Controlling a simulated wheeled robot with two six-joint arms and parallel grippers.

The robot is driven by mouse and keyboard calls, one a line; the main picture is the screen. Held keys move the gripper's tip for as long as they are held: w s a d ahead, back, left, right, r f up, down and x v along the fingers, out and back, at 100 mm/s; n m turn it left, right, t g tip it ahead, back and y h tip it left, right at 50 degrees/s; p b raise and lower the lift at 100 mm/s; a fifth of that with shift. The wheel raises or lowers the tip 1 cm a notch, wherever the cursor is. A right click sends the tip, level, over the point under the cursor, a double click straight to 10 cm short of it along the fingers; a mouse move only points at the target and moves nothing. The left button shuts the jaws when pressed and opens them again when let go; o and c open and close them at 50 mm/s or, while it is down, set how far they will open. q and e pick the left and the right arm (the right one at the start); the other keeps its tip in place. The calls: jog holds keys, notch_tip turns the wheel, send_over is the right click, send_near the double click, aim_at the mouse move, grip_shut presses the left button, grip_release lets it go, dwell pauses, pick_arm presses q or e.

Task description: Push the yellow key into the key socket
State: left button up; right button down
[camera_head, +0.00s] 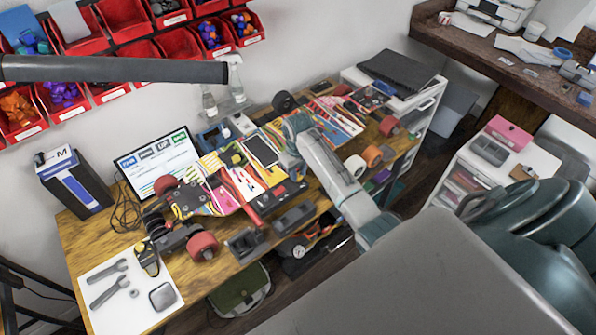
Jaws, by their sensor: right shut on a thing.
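I cannot pick out the yellow key or the key socket for certain. My left gripper is not in view.
Red and orange wheels (203,246) and dark blocks crowd the table's front edge. A white mat (150,312) with wrenches lies front left. A screen (158,160) stands behind. Red bins (75,37) hang on the wall. White drawers (432,98) stand right.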

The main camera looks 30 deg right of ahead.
jog(key=shift+f, duration=0.5)
dwell(0.3)
jog(key=c, duration=0.9)
grip_release()
jog(key=shift+r, duration=0.3)
jog(key=shift+r, duration=1.15)
jog(key=shift+r, duration=0.15)
jog(key=shift+r, duration=2.95)
